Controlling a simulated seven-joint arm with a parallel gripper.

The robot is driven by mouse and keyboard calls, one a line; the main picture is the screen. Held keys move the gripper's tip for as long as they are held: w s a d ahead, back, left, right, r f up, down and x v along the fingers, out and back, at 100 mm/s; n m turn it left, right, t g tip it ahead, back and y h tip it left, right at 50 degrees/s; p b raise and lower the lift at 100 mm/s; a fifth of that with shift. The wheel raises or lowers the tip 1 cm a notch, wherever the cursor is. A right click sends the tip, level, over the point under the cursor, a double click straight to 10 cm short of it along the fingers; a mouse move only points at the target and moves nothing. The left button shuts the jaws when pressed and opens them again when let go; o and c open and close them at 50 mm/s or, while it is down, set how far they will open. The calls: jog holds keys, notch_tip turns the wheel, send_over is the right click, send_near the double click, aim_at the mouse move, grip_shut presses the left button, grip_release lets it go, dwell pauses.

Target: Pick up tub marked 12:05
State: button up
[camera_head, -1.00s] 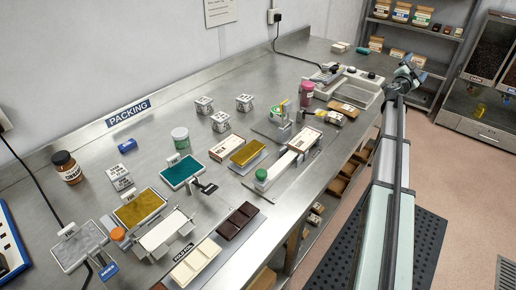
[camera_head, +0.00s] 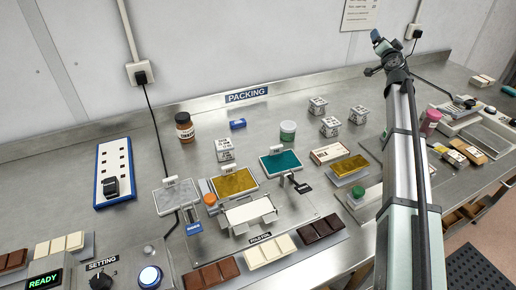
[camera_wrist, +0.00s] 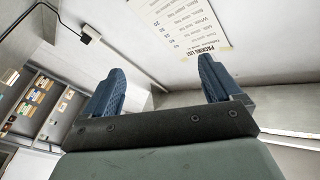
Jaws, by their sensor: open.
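No marking reading 12:05 is legible, so I cannot tell which item is that tub. A white tub with a green lid (camera_head: 288,130) stands upright behind the teal tray. A pink tub (camera_head: 430,122) stands at the right, partly behind my arm. My gripper (camera_head: 378,38) is raised above the far side of the bench, apart from everything. In the wrist view its two blue fingers (camera_wrist: 160,85) are spread, with nothing between them, facing the wall.
Several white printed cubes (camera_head: 330,126) stand behind a carton (camera_head: 330,152). A brown jar (camera_head: 184,127) and blue roll (camera_head: 237,124) stand at the back. Trays of foil and chocolate bars (camera_head: 321,227) fill the front. The PACKING sign (camera_head: 247,95) marks the rear edge.

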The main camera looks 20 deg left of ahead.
jog(key=s+a+f+n+g+y, duration=0.2)
jog(key=s+a+n+g, duration=0.3)
jog(key=a, duration=0.6)
jog(key=s+a+f+n+g+y, duration=0.25)
jog(key=s+a+n, duration=0.35)
jog(key=a, duration=0.6)
jog(key=s+a+f+n+g+y, duration=0.15)
jog(key=s+a+n+g, duration=0.35)
jog(key=a, duration=0.6)
jog(key=n+g+h, duration=0.7)
jog(key=n+h, duration=0.3)
jog(key=n, duration=0.4)
send_over(224, 144)
notch_tip(224, 144, down, 6)
jog(key=shift+t, duration=0.25)
notch_tip(224, 144, down, 14)
jog(key=shift+r, duration=0.25)
jog(key=shift+c, duration=0.3)
jog(key=c, duration=1.1)
